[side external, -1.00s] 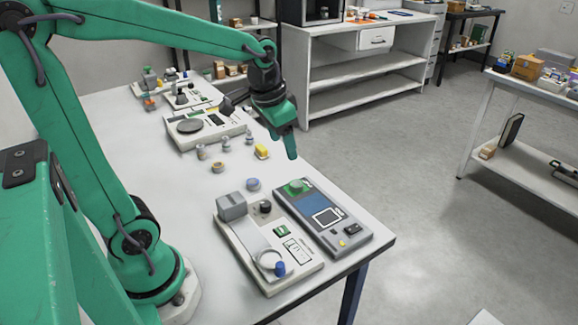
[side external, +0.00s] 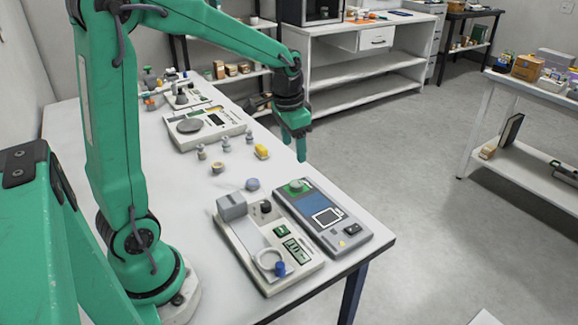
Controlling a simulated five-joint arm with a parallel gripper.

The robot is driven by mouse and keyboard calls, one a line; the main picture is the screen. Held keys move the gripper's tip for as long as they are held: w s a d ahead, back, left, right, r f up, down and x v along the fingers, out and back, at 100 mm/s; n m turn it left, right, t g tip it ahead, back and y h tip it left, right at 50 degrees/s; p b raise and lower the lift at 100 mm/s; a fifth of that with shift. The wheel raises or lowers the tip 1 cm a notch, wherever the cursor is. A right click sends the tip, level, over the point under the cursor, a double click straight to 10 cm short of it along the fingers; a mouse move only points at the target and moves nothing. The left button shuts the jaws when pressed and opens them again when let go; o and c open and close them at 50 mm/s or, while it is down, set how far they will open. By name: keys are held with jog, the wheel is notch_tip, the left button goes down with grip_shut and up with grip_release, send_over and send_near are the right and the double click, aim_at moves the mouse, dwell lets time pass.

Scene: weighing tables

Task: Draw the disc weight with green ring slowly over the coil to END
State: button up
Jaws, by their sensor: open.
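The disc weight with green ring (side external: 296,186) lies at the far end of a grey device (side external: 352,239) near the table's right edge. A blue panel (side external: 311,204) lies on this device in front of the disc. The coil itself and any END lettering are too small to make out. My gripper (side external: 301,158) points down, open and empty, in the air above and slightly beyond the disc, apart from it.
A beige instrument (side external: 262,274) with a ring and blue knob stands close left of the grey device. A balance (side external: 180,141) is farther back.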

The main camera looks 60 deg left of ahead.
jog(key=shift+w+a+f, duration=1.05)
jog(key=shift+w+f, duration=0.15)
jog(key=shift+f, duration=0.55)
jog(key=g, duration=0.2)
send_over(297, 183)
jog(key=shift+m, duration=0.3)
jog(key=shift+f, duration=2.05)
jog(key=shift+f, duration=0.15)
jog(key=shift+f, duration=3.7)
jog(key=c, duration=1.2)
